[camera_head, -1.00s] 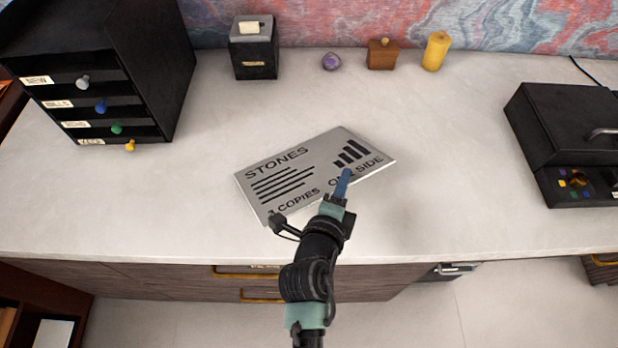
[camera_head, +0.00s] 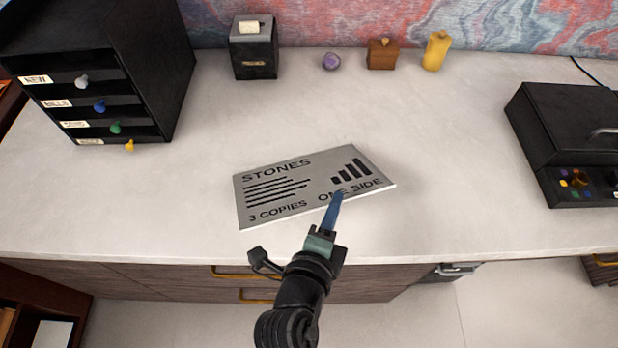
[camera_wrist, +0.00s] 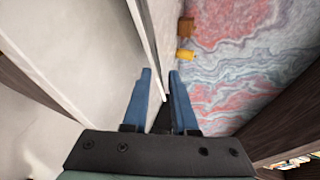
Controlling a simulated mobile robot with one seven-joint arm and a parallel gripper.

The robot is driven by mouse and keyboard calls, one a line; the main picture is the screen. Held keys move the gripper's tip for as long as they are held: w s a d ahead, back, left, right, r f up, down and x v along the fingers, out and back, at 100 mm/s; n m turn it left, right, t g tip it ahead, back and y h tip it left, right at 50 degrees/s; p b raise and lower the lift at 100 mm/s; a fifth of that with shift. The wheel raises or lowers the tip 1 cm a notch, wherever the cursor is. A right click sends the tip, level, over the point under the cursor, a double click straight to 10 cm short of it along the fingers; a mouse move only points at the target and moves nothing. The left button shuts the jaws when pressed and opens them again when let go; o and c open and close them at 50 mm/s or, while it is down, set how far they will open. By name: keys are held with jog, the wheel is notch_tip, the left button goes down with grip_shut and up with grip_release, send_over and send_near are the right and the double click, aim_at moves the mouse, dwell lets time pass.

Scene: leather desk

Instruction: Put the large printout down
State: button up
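The large printout (camera_head: 290,180) is a stiff grey sheet marked "STONES", "3 COPIES" and "ONE SIDE". It lies face up over the middle front of the desk top (camera_head: 190,230). My gripper (camera_head: 338,196) is at its near edge, right of centre, with one blue finger over the "ONE SIDE" text. In the wrist view, the printout's thin edge (camera_wrist: 155,70) passes between the two blue fingers (camera_wrist: 160,100). Narrow gaps show beside it, so the fingers look slightly open. The lower finger is hidden in the head view. Whether the whole sheet touches the desk is unclear.
A black drawer unit (camera_head: 165,60) stands at the left and a black machine (camera_head: 565,140) at the right. A black box (camera_head: 253,60), purple stone (camera_head: 331,61), wooden box (camera_head: 382,55) and yellow candle (camera_head: 435,52) stand along the back. The desk around the printout is clear.

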notch_tip(320, 180, up, 7)
jog(key=s+a+p, duration=0.1)
jog(key=s+p, duration=0.1)
jog(key=p, duration=0.1)
jog(key=shift+s+p, duration=0.3)
jog(key=shift+p, duration=0.1)
jog(key=w+r+n+t+y+p, duration=0.1)
jog(key=w+r+n+t, duration=0.15)
jog(key=r, duration=0.75)
jog(key=w+a+r+n+t+p, duration=0.1)
jog(key=w+r+n+t, duration=0.2)
jog(key=r, duration=0.7)
jog(key=w+r+n+t+y+p, duration=0.1)
jog(key=w+r+n+t, duration=0.3)
jog(key=r, duration=0.6)
jog(key=s+a+r+n+t+y, duration=0.1)
jog(key=s+r+n, duration=0.2)
jog(key=r, duration=0.6)
jog(key=s+r+n+t+y+p, duration=0.1)
jog(key=s+r+n+t, duration=0.1)
jog(key=r+n, duration=0.3)
jog(key=s+a+r+n+t, duration=0.1)
jog(key=s+r+n, duration=0.3)
jog(key=r, duration=0.9)
jog(key=shift+s+a+r+t+y+p, duration=0.25)
jog(key=shift+a+r+t+y+p, duration=0.05)
jog(key=shift+t+y+p, duration=0.15)
jog(key=shift+n, duration=0.35)
